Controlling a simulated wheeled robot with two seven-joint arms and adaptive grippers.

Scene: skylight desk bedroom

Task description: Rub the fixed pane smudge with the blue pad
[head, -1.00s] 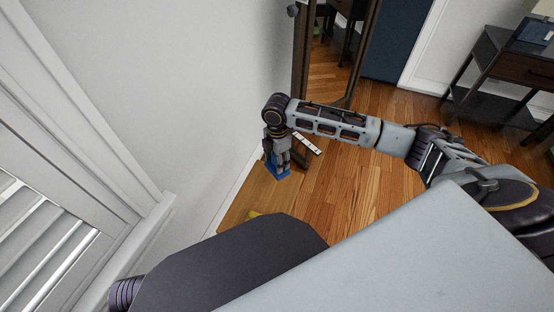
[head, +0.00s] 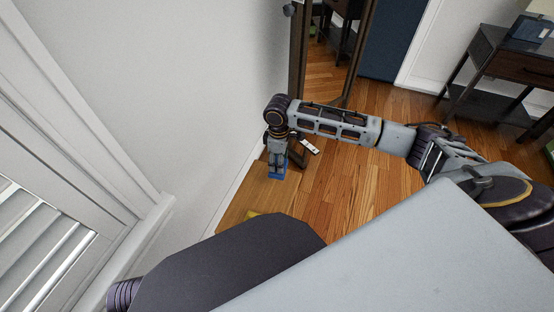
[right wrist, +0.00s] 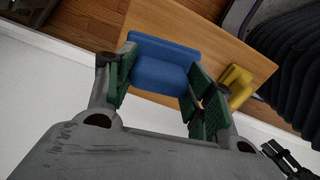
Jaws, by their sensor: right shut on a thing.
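The blue pad (head: 277,175) is held by my right gripper (head: 276,160), which points down above a light wooden surface in the head view. In the right wrist view the blue pad (right wrist: 160,68) sits between the two green-padded fingers of my right gripper (right wrist: 163,85). The fingers are shut on it. The wooden surface (right wrist: 150,15) lies behind the pad; I cannot tell how far apart they are. I make out no smudge in either view. My left gripper is not identifiable in these views.
A white-framed slatted window (head: 45,250) is at the left. A mirror (head: 337,50) and a dark desk (head: 510,65) stand farther back.

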